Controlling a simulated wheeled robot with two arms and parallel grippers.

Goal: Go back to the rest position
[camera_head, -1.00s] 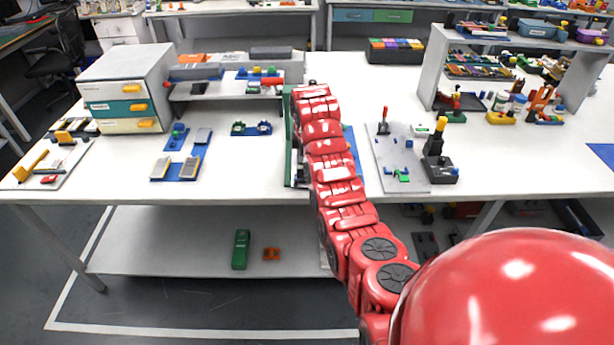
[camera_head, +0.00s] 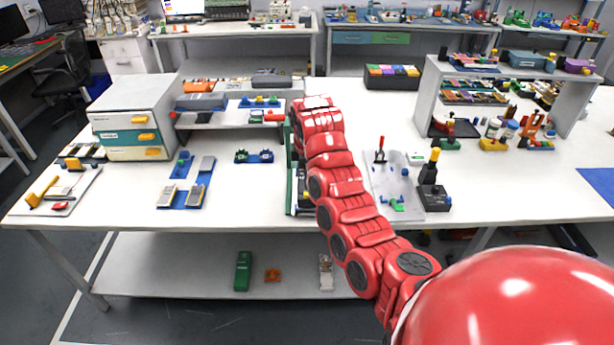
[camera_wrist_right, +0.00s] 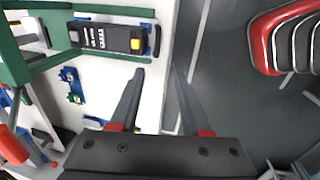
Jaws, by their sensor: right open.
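My red right arm (camera_head: 345,190) reaches from the lower right of the head view across the white workbench (camera_head: 250,205). Its far end is beside the green frame (camera_head: 290,185), and the arm hides its own gripper there. In the right wrist view my right gripper (camera_wrist_right: 158,100) is open, with its two dark fingers apart and nothing between them. It hangs above the bench's edge, partly over the floor. The green frame (camera_wrist_right: 45,62) holds a black and grey device (camera_wrist_right: 100,38) with a yellow button, up and left of the fingers. My left gripper is not in view.
On the bench, a drawer cabinet (camera_head: 135,115) stands at left and blue trays (camera_head: 180,192) with grey pads lie nearer the middle. A grey board (camera_head: 385,185) lies right of the arm. A shelf rack (camera_head: 430,85) stands at right. Bare bench shows around the trays.

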